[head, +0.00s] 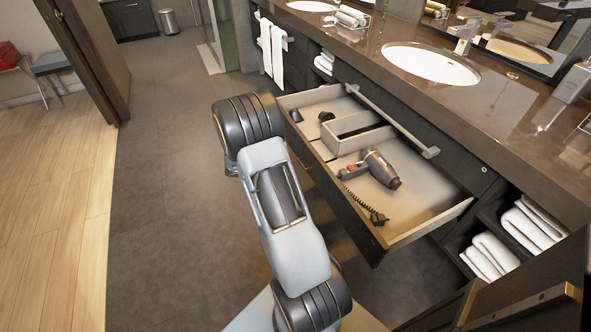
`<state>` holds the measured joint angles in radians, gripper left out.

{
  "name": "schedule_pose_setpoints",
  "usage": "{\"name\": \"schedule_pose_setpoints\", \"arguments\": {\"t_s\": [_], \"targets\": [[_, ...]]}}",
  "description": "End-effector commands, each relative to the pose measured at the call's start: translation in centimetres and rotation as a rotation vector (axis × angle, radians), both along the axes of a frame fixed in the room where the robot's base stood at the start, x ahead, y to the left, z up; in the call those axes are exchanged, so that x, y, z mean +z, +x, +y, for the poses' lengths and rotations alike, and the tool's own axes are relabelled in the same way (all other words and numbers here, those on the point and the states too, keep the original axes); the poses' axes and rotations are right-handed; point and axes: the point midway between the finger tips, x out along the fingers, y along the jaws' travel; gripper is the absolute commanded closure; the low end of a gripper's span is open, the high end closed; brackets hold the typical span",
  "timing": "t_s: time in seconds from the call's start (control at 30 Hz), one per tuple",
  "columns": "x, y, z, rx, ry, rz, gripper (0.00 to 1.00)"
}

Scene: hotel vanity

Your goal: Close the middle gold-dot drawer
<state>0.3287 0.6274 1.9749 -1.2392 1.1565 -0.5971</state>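A wide drawer (440,222) stands pulled out from the dark vanity, with pale inner walls and a dark front. A small gold dot (373,242) shows near the right end of its front. The drawer holds a grey hair dryer (382,168) with a coiled cord, and a pale divider box (357,137). Two small dark items (326,116) show near its left end; I cannot tell what they are. My arm stands left of the drawer and hides part of its front. I cannot make out my gripper or its fingers.
A long metal bar (392,120) runs along the vanity front above the drawer. The brown countertop (500,105) carries sinks. Rolled white towels (490,255) lie in open shelves at right. A dark door panel (530,300) fills the lower right. Grey floor (165,200) is clear at left.

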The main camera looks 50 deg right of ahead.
Motion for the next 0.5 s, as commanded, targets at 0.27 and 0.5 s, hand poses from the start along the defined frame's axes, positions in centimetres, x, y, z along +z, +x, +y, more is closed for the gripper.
{"name": "schedule_pose_setpoints", "arguments": {"t_s": [0.27, 0.5], "targets": [[-2.8, -1.8, -4.2, -0.005, 0.001, 0.000, 1.00], [-4.3, -3.1, -7.5, -0.006, 0.000, -0.004, 1.00]]}}
